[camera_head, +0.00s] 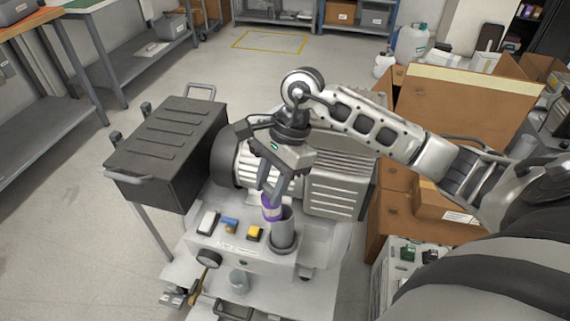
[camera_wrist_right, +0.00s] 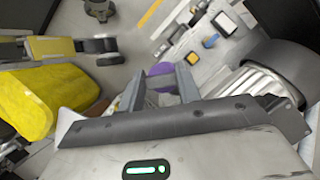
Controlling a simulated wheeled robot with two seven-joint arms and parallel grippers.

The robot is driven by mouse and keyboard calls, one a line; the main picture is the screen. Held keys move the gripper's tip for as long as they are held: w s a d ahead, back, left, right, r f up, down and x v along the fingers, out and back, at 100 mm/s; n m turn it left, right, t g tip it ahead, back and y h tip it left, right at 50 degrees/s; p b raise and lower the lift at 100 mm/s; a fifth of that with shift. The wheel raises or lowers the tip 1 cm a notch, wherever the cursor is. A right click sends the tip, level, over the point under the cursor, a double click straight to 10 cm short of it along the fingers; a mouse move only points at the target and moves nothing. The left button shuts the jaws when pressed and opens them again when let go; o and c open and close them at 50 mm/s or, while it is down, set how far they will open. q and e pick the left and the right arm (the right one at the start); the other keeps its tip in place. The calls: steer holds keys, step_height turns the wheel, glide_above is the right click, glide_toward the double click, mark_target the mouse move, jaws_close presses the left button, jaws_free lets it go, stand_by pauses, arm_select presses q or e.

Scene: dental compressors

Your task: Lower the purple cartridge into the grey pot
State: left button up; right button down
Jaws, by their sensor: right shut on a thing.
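My right gripper (camera_head: 272,192) points down over the machine and is shut on the purple cartridge (camera_head: 271,208). The cartridge hangs below the fingertips with a pale band around it. In the right wrist view the purple cartridge (camera_wrist_right: 160,70) shows between and beyond the two fingers. The grey pot (camera_head: 284,237) stands upright on the machine's light deck. The cartridge is at the pot's upper left in the head view, close to its rim. I cannot tell whether they touch. My left gripper is not in view.
A ribbed motor housing (camera_head: 338,185) is behind.

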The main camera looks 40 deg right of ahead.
arm_select(q)
steer(key=b, duration=0.1)
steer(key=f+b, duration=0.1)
steer(key=b, duration=0.1)
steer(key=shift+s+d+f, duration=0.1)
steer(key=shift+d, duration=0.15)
arm_select(e)
steer(key=w+d+f+m+t+h, duration=0.1)
steer(key=d+f+m+t, duration=0.1)
steer(key=d+f+m, duration=0.2)
steer(key=m, duration=0.3)
steer(key=shift+w+d+m+t, duration=0.3)
steer(key=shift+w+m+t, duration=0.1)
steer(key=shift+r, duration=0.1)
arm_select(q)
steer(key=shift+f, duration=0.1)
arm_select(e)
steer(key=shift+w+a, duration=0.25)
steer(key=shift+a, duration=0.1)
arm_select(q)
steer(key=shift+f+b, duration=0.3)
steer(key=shift+b, duration=0.25)
stand_by(1.1)
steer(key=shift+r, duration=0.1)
stand_by(0.5)
